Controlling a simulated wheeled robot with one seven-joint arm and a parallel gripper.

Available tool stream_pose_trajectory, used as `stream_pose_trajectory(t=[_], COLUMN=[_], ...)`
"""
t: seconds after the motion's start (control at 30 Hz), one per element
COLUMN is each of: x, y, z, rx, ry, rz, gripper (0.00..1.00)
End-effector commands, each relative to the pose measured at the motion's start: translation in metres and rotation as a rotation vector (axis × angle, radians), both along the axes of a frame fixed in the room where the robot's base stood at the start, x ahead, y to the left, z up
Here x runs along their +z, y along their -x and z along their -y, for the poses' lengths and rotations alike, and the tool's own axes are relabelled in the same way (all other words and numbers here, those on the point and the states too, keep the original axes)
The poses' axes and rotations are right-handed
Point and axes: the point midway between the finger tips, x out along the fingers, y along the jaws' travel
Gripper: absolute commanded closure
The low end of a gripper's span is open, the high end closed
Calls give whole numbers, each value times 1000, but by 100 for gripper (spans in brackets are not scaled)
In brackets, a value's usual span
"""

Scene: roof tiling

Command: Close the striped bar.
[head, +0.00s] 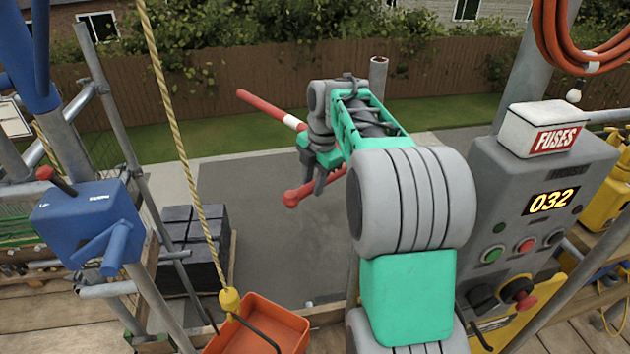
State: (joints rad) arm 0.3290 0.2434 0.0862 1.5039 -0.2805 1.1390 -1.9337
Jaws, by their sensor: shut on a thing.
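The striped bar (265,107), red with a white band, slants in mid-air from upper left down to my gripper, ahead of my green and grey arm. A red length with a rounded end (300,195) shows just below my gripper; whether it belongs to the same bar is hidden. My gripper (321,182), with dark grey fingers, is shut on the striped bar. The exact contact and the bar's pivot are hidden behind my wrist and arm. A grey post (378,75) stands upright behind my arm.
A grey control box (540,215) with buttons, a display and a fuses box (543,128) stands close at right. A rope (180,130) hangs at left to an orange tray (262,325). A blue winch box (88,222) and dark stacked blocks (190,250) are at left.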

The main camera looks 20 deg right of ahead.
Motion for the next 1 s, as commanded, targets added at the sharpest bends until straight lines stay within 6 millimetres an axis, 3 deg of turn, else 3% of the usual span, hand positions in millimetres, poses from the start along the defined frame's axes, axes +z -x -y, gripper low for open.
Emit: stream_pose_trajectory(t=[0.4,1.0], x=[-3,-2], y=[20,74], z=[4,40], rx=[105,485], ry=[2,-2], rz=[3,-3], gripper=[100,100])
